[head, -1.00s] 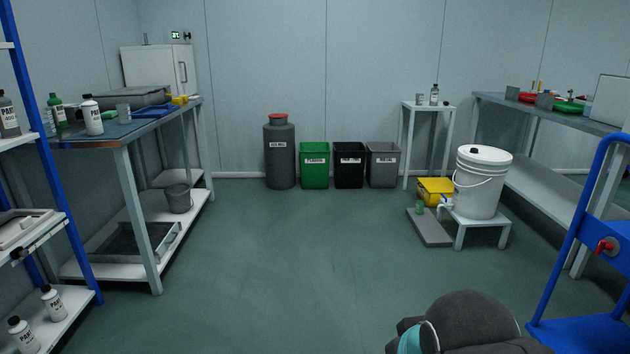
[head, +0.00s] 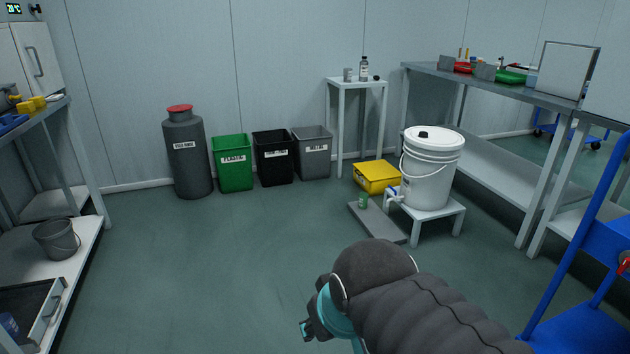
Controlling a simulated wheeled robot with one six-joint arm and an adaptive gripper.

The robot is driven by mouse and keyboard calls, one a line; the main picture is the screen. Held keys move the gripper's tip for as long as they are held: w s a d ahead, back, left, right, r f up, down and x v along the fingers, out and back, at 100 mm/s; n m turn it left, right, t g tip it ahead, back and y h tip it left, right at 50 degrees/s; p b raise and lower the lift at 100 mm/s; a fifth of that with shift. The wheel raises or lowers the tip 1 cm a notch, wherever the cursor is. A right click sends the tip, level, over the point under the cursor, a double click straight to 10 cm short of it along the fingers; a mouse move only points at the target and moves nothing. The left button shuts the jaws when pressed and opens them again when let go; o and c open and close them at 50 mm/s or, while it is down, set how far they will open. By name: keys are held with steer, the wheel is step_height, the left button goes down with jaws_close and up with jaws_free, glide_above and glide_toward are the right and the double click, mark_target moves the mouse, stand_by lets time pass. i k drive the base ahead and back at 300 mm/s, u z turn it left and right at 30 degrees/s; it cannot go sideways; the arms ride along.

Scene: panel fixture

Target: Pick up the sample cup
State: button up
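Two small cup-like things show, and I cannot tell for sure which is the sample cup. A small green cup-like container (head: 362,201) stands upright on the low grey platform (head: 378,224), close to the tap of the white bucket (head: 432,172). A small grey cup (head: 347,75) stands on the tall white side table (head: 357,83), beside a labelled bottle (head: 364,69). My gripper (head: 306,329) is at the lower middle, well apart from both and nearer to me. Its fingers are mostly hidden by my arm, so its opening does not show.
The bucket sits on a low white stool (head: 432,212), with a yellow box (head: 377,178) behind the platform. Bins and a dark drum (head: 188,158) line the back wall. A workbench (head: 500,84) and blue trolley (head: 585,325) stand right, shelving (head: 85,235) left. The middle floor is clear.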

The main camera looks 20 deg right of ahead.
mark_target(363, 201)
steer(key=z, duration=1.2)
steer(key=i, duration=2.95)
steer(key=u, duration=1.75)
steer(key=i, duration=0.5)
steer(key=z, duration=0.1)
